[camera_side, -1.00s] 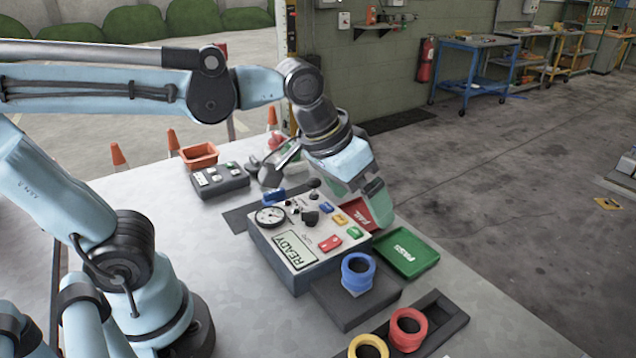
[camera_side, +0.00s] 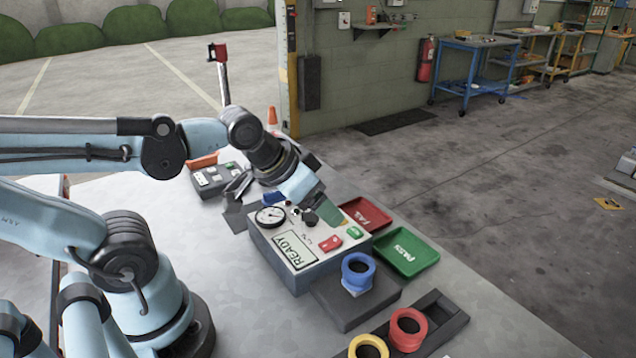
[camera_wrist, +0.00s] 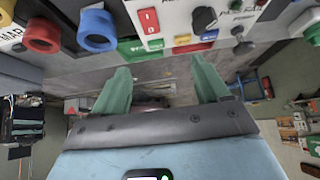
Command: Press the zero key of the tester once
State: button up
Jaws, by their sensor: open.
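The tester (camera_side: 272,224) is a grey box with a pale panel on the table, with a dial gauge (camera_side: 270,215) and a display (camera_side: 297,250) reading READY. In the side view a red key (camera_side: 330,243) and a green key (camera_side: 354,232) show. In the wrist view the red key (camera_wrist: 148,20), green key (camera_wrist: 130,46), yellow key (camera_wrist: 182,39) and blue key (camera_wrist: 209,35) show at the top. I cannot tell which is the zero key. My gripper (camera_wrist: 160,78) is open and empty. In the side view its green finger (camera_side: 328,212) is over the panel, hiding some keys; contact cannot be told.
A blue ring (camera_side: 357,268) sits on a dark block in front of the tester. A red tray (camera_side: 372,208) and a green tray (camera_side: 415,262) lie to its right. Red (camera_side: 408,325) and yellow (camera_side: 368,345) rings are at the front. A grey box (camera_side: 212,187) stands behind.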

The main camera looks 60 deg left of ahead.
grip_shut()
dwell(1.4)
